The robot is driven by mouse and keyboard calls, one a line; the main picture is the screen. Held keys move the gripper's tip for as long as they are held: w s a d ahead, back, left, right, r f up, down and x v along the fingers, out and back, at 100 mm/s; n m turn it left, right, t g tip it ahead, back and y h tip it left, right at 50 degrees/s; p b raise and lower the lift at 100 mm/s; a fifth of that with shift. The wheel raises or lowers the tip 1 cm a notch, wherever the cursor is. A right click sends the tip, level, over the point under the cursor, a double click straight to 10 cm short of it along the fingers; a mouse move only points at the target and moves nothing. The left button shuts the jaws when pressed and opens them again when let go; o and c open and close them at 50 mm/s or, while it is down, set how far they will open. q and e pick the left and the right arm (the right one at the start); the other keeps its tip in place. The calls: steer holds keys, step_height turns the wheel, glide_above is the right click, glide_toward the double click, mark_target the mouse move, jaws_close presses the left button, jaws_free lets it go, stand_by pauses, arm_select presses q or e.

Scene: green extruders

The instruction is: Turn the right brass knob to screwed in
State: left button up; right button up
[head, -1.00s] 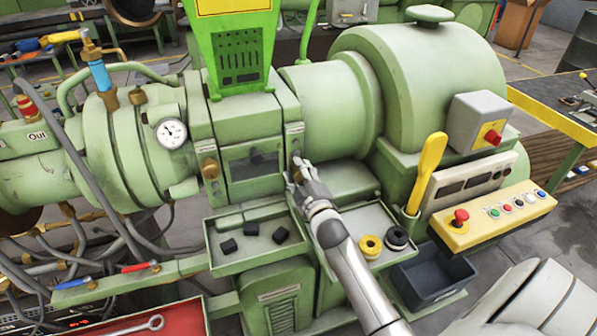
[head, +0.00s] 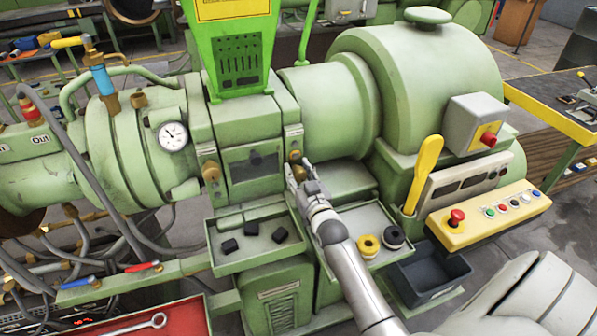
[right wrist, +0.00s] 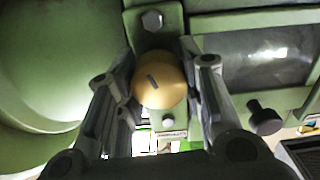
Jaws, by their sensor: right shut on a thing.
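The right brass knob (head: 296,157) sits on the green block to the right of the small dark window. In the right wrist view the knob (right wrist: 158,82) is round, with a short dark mark slanting across its face. My right gripper (head: 297,169) is at this knob, with one finger on each side, shut on it. Its fingers hide part of the knob in the head view. The left brass knob (head: 210,172) is on the other side of the window, untouched. My left gripper is not in view.
A tray (head: 217,262) with several black blocks lies below the window. Another tray (head: 345,217) under my right arm holds a yellow ring (head: 369,246) and a dark ring (head: 394,237). A yellow control box (head: 487,222) and yellow handle (head: 427,170) stand to the right.

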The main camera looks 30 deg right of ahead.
steer(key=shift+d+m, duration=0.1)
steer(key=shift+m, duration=1.7)
steer(key=o, duration=1.1)
steer(key=shift+c, duration=0.2)
steer(key=shift+s, duration=0.1)
steer(key=v, duration=1.2)
steer(key=shift+f, duration=0.1)
